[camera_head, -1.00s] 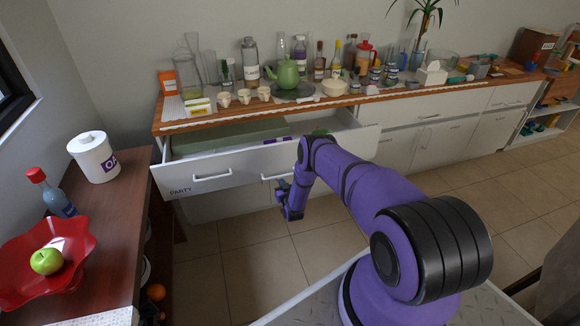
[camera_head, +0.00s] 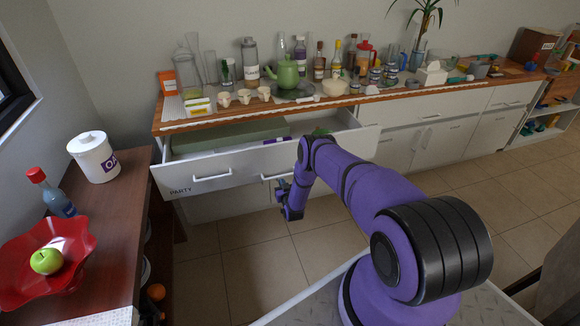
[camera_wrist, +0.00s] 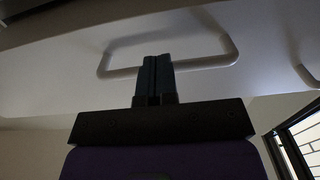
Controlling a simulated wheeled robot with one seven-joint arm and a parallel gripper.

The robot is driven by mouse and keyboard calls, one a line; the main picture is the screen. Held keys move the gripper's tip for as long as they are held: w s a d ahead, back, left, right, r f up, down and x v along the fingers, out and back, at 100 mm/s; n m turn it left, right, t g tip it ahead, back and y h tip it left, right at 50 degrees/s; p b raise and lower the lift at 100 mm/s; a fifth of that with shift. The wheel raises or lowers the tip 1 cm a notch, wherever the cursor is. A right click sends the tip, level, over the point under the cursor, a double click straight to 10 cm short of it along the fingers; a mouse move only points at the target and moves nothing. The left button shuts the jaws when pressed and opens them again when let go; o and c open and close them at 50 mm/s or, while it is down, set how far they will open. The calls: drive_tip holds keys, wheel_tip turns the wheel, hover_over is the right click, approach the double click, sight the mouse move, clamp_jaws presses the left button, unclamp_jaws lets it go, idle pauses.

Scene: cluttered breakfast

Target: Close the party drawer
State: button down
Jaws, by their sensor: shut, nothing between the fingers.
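The party drawer (camera_head: 230,180), white with a bar handle (camera_head: 212,177) and the word PARTY on its front, stands pulled out under the wooden counter. A green box and small items show inside it. My gripper (camera_head: 283,190) is in front of the drawer's lower front, right of the handle in the head view. In the wrist view my gripper (camera_wrist: 157,72) is shut and empty, its fingers overlapping a white bar handle (camera_wrist: 205,62) on a pale front. I cannot tell whether the fingers touch it.
The counter (camera_head: 185,124) holds a green teapot (camera_head: 287,73), cups and several bottles. A side table (camera_head: 115,215) at left bears a red bowl (camera_head: 75,262) with a green apple, a bottle and a white canister. Tiled floor (camera_head: 235,265) is clear below the drawer.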

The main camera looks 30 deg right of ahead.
drive_tip(key=shift+x, duration=1)
